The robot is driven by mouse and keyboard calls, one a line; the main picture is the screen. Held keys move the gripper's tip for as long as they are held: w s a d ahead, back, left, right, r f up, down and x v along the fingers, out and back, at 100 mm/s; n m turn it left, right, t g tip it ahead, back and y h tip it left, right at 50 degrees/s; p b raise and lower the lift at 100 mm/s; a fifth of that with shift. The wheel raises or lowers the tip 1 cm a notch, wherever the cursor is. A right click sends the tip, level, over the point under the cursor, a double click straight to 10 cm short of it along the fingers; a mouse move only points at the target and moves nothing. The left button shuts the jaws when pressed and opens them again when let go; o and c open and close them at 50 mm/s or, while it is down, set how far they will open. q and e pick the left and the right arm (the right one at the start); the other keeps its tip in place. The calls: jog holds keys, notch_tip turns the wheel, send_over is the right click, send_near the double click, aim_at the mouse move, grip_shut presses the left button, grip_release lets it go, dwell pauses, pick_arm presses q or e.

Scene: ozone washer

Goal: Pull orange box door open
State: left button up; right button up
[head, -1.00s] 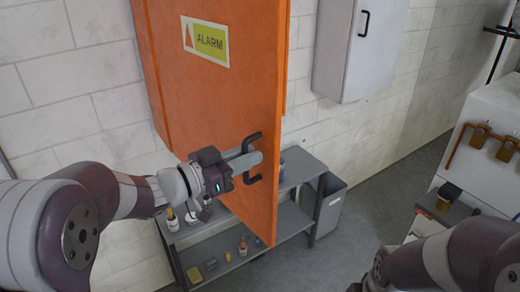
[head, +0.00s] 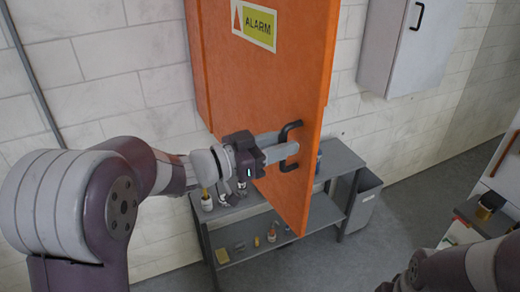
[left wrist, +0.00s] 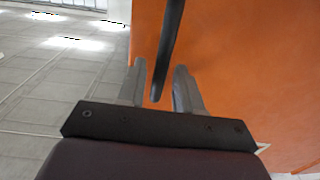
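The orange box door (head: 250,95) carries a yellow ALARM label and stands swung out from its box (head: 190,60), most of which is hidden behind it. A dark bar handle (head: 290,146) is on the door near its right edge. It also shows in the left wrist view (left wrist: 168,50). My left gripper (head: 280,150) is at the handle. In the left wrist view its two fingers (left wrist: 160,88) are spread on either side of the handle, with gaps visible, so it looks open around the bar. My right arm shows at the lower right, but its gripper is out of view.
A grey shelf (head: 342,158) with small bottles stands below and behind the door. A grey bin (head: 362,205) is beside it. A white wall cabinet (head: 398,50) hangs at the upper right. Grey floor (head: 400,215) lies open between shelf and right-hand bench.

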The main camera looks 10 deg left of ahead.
pick_arm(q)
jog(key=b+v, duration=0.3)
jog(key=v, duration=0.9)
jog(key=shift+b, duration=0.3)
